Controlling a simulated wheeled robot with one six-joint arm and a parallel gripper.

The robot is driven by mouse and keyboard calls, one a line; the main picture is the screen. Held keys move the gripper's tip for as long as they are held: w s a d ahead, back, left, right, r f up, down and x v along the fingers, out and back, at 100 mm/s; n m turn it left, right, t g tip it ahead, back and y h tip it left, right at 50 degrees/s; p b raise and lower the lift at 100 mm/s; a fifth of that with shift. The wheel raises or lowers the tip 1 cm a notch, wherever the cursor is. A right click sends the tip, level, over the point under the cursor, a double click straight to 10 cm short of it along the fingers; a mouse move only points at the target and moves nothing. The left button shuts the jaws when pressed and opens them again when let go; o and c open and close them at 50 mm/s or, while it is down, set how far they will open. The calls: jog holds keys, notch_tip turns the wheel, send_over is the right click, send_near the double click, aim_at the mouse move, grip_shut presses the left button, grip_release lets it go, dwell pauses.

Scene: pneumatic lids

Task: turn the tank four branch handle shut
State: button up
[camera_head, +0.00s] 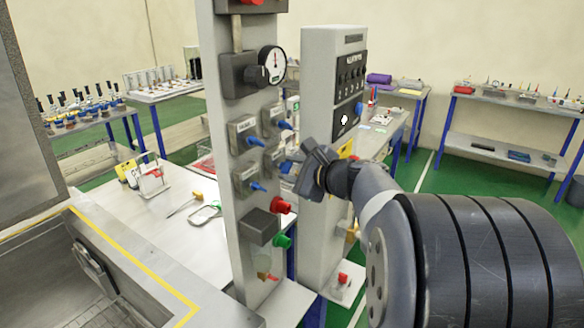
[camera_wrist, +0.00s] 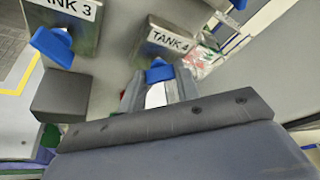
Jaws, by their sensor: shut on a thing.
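The tank four valve (camera_wrist: 170,40) is a grey block labelled TANK 4 in the wrist view. Its blue handle (camera_wrist: 158,72) sticks out below the label, between the two grey fingers of my gripper (camera_wrist: 158,90). My gripper is shut on this handle; the handle's outer end is partly hidden by the fingers. In the head view, my gripper (camera_head: 297,172) is at the lower right valve of the grey panel (camera_head: 228,215), where only a bit of the blue handle (camera_head: 286,166) shows. The exact angle of the handle is hard to tell.
The tank three handle (camera_wrist: 52,46) is close on the left. Two more blue handles (camera_head: 286,125) sit above, with a pressure gauge (camera_head: 272,65) higher up. Red (camera_head: 281,206) and green (camera_head: 283,241) knobs are below. A second grey panel (camera_head: 318,100) stands just behind my gripper.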

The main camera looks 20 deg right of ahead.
jog(key=o, duration=1)
jog(key=b+v, duration=0.2)
jog(key=v, duration=0.9)
jog(key=shift+w, duration=0.2)
